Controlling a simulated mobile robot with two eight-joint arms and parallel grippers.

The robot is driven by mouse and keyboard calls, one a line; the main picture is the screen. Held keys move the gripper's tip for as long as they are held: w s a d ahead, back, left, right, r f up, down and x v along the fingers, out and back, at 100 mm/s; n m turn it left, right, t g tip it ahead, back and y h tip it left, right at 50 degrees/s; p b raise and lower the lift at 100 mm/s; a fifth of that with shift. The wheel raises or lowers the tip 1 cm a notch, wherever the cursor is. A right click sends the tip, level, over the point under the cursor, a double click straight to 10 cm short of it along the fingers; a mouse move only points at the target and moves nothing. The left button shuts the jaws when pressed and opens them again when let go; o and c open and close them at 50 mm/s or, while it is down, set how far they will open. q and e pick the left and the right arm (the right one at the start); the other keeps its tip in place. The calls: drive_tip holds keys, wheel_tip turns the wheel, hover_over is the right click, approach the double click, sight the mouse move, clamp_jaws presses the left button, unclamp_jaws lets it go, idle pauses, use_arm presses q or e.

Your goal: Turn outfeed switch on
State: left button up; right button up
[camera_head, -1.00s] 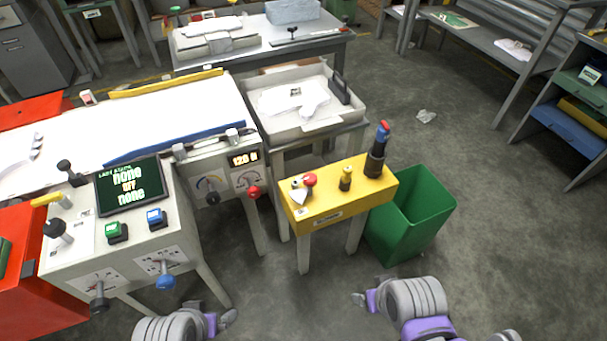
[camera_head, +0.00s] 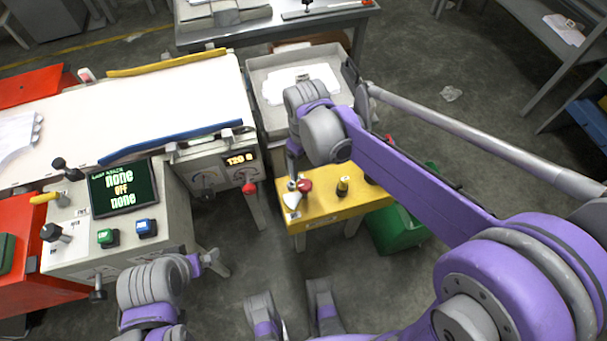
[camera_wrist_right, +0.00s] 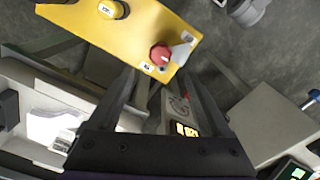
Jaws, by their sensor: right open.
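A yellow control box (camera_head: 330,212) stands right of the white machine. On its top are a red mushroom button (camera_head: 304,186), a small grey-white lever switch (camera_head: 291,200) at the left corner, and a yellow button (camera_head: 343,187). Their labels are too small to read, so I cannot tell which is the outfeed switch. My right gripper (camera_head: 293,168) points down just above the lever and red button, apart from them. In the right wrist view its dark fingers (camera_wrist_right: 160,78) are apart and empty, with the red button (camera_wrist_right: 160,54) beyond. My left gripper (camera_head: 212,263) is at lower left, its fingers unclear.
A console screen (camera_head: 123,188) reads "none OFF none". Green (camera_head: 108,238) and blue (camera_head: 146,228) buttons sit below it. A small display (camera_head: 240,159) reads 120.

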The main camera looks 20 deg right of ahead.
sight(305, 185)
wheel_tip(305, 185, down, 10)
drive_tip(key=shift+r+b, duration=0.1)
drive_tip(key=shift+b, duration=1)
clamp_jaws()
